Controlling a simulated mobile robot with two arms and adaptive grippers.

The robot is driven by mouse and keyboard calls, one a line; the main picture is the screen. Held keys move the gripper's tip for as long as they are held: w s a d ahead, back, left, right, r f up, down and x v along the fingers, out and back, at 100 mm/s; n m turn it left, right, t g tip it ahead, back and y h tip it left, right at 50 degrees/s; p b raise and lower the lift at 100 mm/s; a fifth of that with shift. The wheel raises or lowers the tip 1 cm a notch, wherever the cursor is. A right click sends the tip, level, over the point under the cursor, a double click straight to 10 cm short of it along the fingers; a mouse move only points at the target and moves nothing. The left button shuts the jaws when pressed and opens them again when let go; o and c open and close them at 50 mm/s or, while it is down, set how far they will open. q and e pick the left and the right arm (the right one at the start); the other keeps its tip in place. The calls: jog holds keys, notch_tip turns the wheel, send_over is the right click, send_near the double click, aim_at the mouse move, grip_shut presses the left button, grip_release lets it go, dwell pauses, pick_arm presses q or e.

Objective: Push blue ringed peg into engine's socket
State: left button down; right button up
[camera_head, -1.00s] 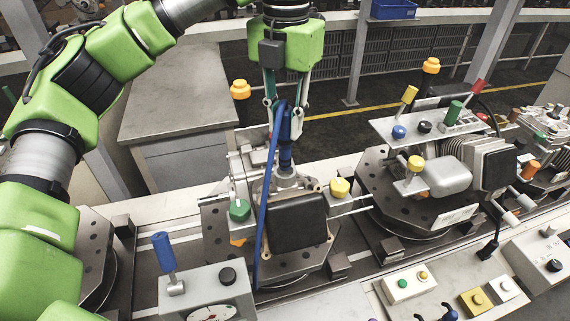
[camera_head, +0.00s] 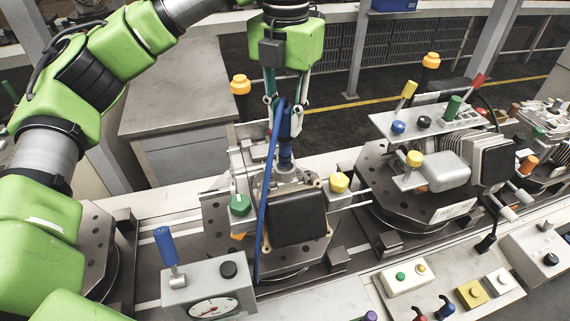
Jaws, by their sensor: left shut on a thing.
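The blue ringed peg (camera_head: 285,135) stands upright between the fingers of my left gripper (camera_head: 286,108), which is shut on it. A blue cable runs down from its top along the left of the engine. The engine (camera_head: 297,215), a grey block with a black cover, sits on a dark plate on the conveyor. The peg's lower end meets a grey metal part at the engine's top; I cannot tell how deep it sits in the socket, which is hidden. My right gripper is not in view.
A green knob (camera_head: 240,204) and a yellow knob (camera_head: 339,182) flank the engine. A gauge box (camera_head: 209,285) with a blue-handled lever stands in front. A second engine fixture (camera_head: 430,170) is at right. Control panels line the front right edge.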

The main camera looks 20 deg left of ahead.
aim_at(285, 133)
pick_arm(q)
jog(key=shift+f, duration=1.45)
jog(key=shift+s+f, duration=0.1)
jog(key=shift+f, duration=0.35)
jog(key=c, duration=1.7)
grip_release()
notch_tip(285, 133, up, 12)
